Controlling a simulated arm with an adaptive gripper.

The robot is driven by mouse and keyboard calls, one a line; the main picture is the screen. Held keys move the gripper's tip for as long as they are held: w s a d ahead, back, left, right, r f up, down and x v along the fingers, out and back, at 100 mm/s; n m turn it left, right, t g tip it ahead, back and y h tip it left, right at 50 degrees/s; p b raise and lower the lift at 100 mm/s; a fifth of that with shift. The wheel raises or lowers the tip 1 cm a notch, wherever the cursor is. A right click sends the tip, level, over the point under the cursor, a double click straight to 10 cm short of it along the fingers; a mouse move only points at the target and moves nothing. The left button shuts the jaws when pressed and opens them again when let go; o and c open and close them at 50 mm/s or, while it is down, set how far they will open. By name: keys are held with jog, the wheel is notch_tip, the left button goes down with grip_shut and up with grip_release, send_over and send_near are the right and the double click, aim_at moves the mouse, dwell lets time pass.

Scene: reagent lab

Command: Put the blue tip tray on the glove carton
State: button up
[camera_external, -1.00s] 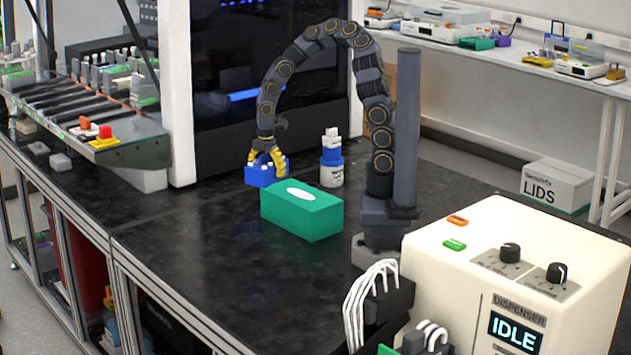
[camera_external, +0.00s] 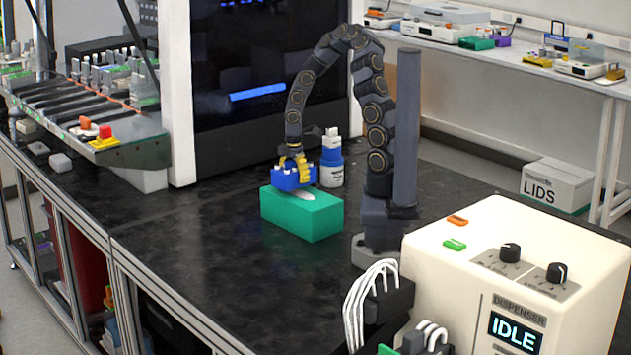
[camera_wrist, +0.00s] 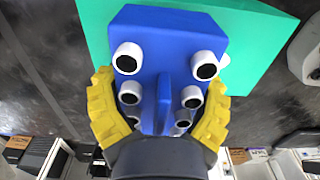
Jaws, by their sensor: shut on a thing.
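The blue tip tray (camera_external: 288,179) is in my gripper (camera_external: 293,165), whose yellow fingers are shut on it. The tray is over the back left part of the green glove carton (camera_external: 300,220), in front of the white bottle. I cannot tell whether its underside touches the carton's top. In the wrist view the tray (camera_wrist: 165,45) carries several white tips with dark openings, and the yellow fingers (camera_wrist: 160,115) grip its sides. The carton (camera_wrist: 262,35) shows beneath and beyond the tray. The tray covers part of the carton's white oval opening (camera_external: 306,196).
A white bottle with a blue band (camera_external: 331,165) stands close behind the carton, right of my gripper. The cream dispenser (camera_external: 440,250) is at the front right. The black bench (camera_external: 190,240) is clear to the left of the carton.

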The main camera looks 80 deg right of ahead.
jog(key=shift+f, duration=0.95)
jog(key=o, duration=1.1)
jog(key=shift+r, duration=0.1)
